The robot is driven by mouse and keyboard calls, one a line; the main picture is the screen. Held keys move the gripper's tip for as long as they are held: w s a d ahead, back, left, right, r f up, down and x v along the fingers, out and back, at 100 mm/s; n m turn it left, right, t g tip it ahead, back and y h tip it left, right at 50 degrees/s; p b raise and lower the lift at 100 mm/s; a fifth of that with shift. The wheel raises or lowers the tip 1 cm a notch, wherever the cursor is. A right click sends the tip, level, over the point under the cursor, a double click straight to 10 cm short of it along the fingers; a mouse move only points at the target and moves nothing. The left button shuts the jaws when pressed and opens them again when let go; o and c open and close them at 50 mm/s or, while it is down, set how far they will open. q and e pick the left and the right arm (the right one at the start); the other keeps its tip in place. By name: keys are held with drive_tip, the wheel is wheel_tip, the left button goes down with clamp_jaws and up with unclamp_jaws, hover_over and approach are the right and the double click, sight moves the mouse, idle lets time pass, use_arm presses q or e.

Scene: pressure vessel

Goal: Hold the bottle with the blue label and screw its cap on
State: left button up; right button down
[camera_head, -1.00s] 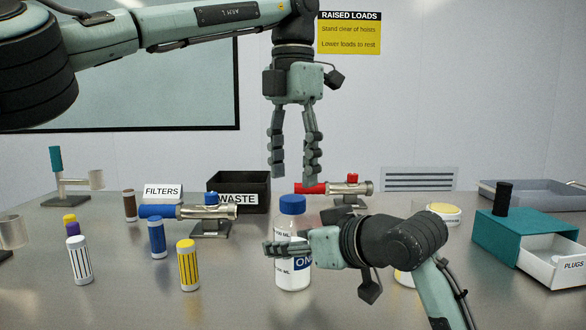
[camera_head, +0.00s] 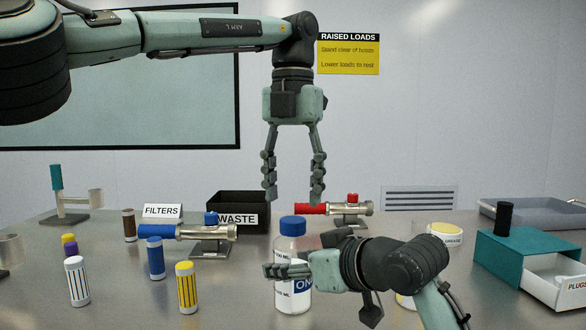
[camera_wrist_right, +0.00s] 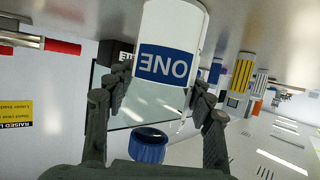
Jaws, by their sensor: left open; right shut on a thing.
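The bottle with the blue label (camera_head: 293,298) stands upright on the table. Its blue cap (camera_head: 293,226) sits at its top; how far it is threaded cannot be told. The bottle's "ONE" label (camera_wrist_right: 165,64) and the cap (camera_wrist_right: 149,146) show upside down in the right wrist view. My right gripper (camera_head: 288,270) is shut around the bottle's body, with a finger on each side of it in the wrist view. My left gripper (camera_head: 293,197) hangs fingers down just above the cap, open and empty. The right hand hides part of the bottle.
Close by are a blue-ended valve (camera_head: 190,233), a red-ended valve (camera_head: 340,208), a black waste bin (camera_head: 238,202) and several small cylinders, including a yellow one (camera_head: 187,288). A teal drawer box (camera_head: 510,260) stands at right. The air around the left gripper is clear.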

sight(293, 219)
use_arm(q)
drive_tip(key=shift+f, duration=2.35)
clamp_jaws()
drive_tip(key=shift+o, duration=0.6)
unclamp_jaws()
wheel_tip(293, 219, up, 12)
